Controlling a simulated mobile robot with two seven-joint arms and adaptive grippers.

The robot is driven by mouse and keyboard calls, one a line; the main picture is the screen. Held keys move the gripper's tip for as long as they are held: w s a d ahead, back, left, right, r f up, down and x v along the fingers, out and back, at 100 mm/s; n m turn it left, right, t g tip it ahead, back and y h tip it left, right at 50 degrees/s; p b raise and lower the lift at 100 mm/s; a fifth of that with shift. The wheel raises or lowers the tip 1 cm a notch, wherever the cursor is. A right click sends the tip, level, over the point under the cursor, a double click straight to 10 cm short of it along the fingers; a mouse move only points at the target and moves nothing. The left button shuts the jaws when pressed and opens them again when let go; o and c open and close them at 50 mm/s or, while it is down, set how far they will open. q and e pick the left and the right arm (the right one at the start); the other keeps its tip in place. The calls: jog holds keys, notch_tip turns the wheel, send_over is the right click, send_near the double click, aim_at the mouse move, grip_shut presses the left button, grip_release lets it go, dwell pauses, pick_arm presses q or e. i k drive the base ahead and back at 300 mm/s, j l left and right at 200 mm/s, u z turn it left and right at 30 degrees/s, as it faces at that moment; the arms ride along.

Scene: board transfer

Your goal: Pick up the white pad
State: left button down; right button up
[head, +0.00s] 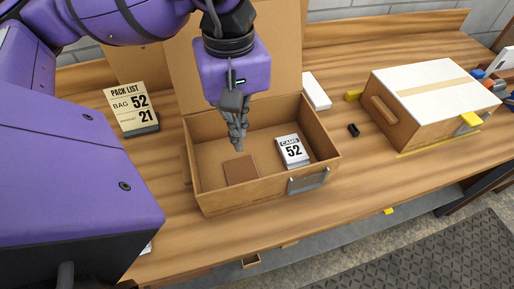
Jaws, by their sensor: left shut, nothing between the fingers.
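A plain white slab (316,91), which looks like the white pad, lies on the wooden bench just behind and right of the open cardboard box (250,198). My left gripper (239,147) points down over the inside of the box, left of the slab and clear of it. Its fingers are closed and empty. Inside the box, a white block marked "CAMS 52" (293,151) stands at the right and a flat brown square (242,170) lies below the gripper. My right gripper is out of view.
The box's lid stands raised behind it. A pack list sign (132,108) stands left of the box. A closed box with a white top (430,88) sits at the right. A small black item (353,130) and a yellow block (353,96) lie between the boxes.

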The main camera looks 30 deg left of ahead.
aim_at(317, 99)
jog(key=k+l, duration=0.75)
jog(key=k, duration=0.1)
